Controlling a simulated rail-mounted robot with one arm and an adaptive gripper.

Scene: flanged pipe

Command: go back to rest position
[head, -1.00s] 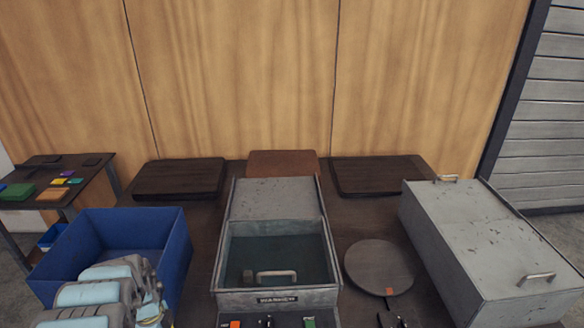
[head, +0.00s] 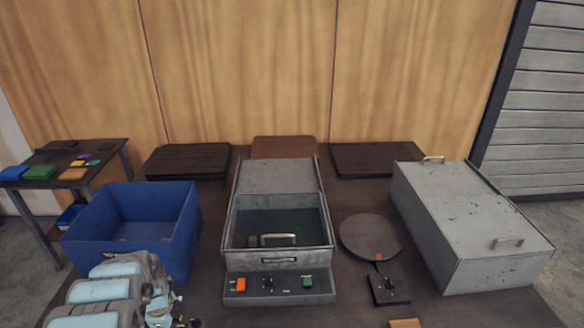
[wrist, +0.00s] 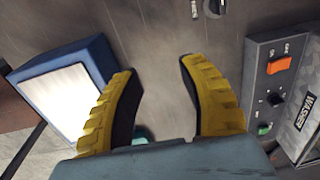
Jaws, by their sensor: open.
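My gripper (wrist: 157,66) shows in the wrist view with two ridged yellow fingers spread wide. Nothing is between the fingers. It hangs over the dark tabletop, with the washer's control panel (wrist: 275,90) to the right and a blue-edged bin (wrist: 90,52) to the left. In the head view my arm reaches in at the lower left, in front of the blue bin (head: 185,240); the fingers cannot be made out there.
The grey washer (head: 315,262), with its lid raised, stands mid-table. A round dark plate (head: 368,235) and a small knob box (head: 389,288) are right of it. A large grey metal box (head: 470,225) stands at the right. A side table (head: 105,165) is at the left.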

